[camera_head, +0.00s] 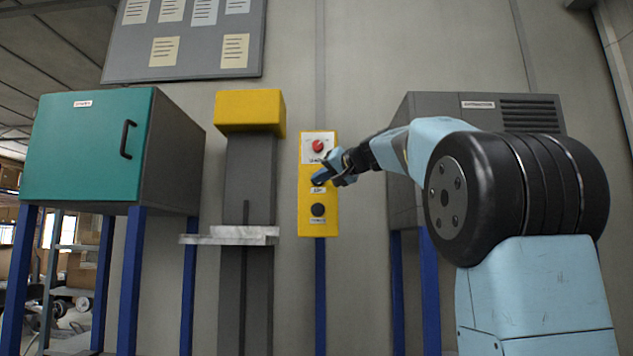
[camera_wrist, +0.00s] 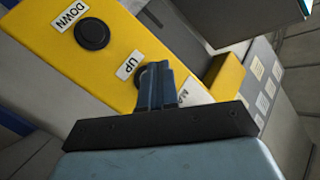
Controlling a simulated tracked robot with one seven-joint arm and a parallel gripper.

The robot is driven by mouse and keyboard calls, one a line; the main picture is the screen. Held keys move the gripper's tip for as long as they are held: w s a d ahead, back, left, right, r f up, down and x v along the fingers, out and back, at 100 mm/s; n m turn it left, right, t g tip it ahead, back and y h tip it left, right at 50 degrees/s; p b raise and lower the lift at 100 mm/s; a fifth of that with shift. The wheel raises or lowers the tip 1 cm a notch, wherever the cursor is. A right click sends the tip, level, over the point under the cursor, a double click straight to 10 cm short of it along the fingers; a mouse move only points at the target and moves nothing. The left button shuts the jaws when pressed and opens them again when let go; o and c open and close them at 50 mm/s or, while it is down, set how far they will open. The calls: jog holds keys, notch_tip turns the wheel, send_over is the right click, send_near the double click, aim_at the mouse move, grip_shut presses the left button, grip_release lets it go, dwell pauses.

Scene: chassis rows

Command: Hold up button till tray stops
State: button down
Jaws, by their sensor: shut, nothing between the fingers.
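A yellow control box (camera_head: 331,222) stands on a blue post in the middle of the head view, with a red knob (camera_head: 318,146) on a white plate at its top. Its DOWN button (camera_head: 318,210) is black and also shows in the wrist view (camera_wrist: 92,34). The UP button (camera_wrist: 140,76) is mostly hidden behind my fingers. My gripper (camera_head: 318,181) is shut and empty, with its tips at the UP button; I cannot tell whether they press it. The pale tray (camera_head: 232,236) sits low on the dark column of the yellow-topped lift (camera_head: 250,110), left of the box.
A teal-doored cabinet (camera_head: 85,145) on blue legs stands at the left. A grey vented unit (camera_head: 480,105) stands at the right behind my arm. A notice board (camera_head: 185,45) hangs on the wall above.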

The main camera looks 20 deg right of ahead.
jog(key=s, duration=0.1)
jog(key=s+a, duration=0.1)
jog(key=s, duration=0.2)
jog(key=shift+s+a, duration=0.3)
dwell(0.5)
jog(key=s+f+g+h, duration=0.2)
jog(key=s+f+g, duration=0.1)
jog(key=s+f, duration=0.8)
jog(key=s+f+n+g+h, duration=0.1)
jog(key=s+f+g+h, duration=0.2)
jog(key=s+f, duration=0.9)
jog(key=s+f+n+g+h, duration=0.1)
jog(key=s+f, duration=1)
jog(key=f, duration=1.2)
jog(key=shift+s+a+f+g+h, duration=0.3)
jog(key=shift+g+h, duration=0.4)
jog(key=shift+g, duration=0.3)
